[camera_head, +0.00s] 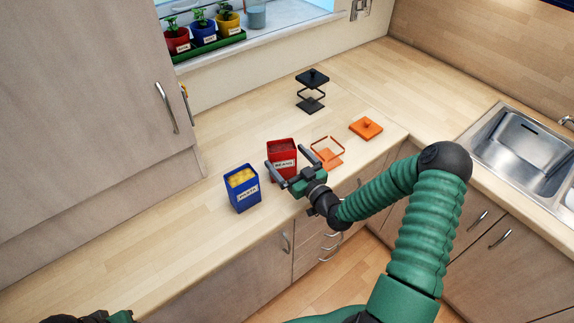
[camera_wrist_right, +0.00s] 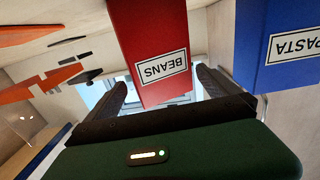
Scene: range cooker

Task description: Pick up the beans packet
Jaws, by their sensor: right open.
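The red beans packet (camera_head: 283,150), labelled BEANS, stands upright on the wooden counter. It also shows in the right wrist view (camera_wrist_right: 150,40), with its label facing the camera. My right gripper (camera_head: 285,157) is open at the packet's front, with one finger towards each side of it. In the right wrist view the packet appears between the two fingers (camera_wrist_right: 163,82); I cannot tell whether either finger touches it. A dark and green part of my left arm shows at the bottom left edge of the head view, with no fingers visible.
A blue pasta packet (camera_head: 242,190) stands close to the left. An orange open-frame holder (camera_head: 328,158) and an orange lid (camera_head: 366,128) lie to the right. A black holder (camera_head: 312,92) stands behind. The sink (camera_head: 520,150) is far right. The front-left counter is clear.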

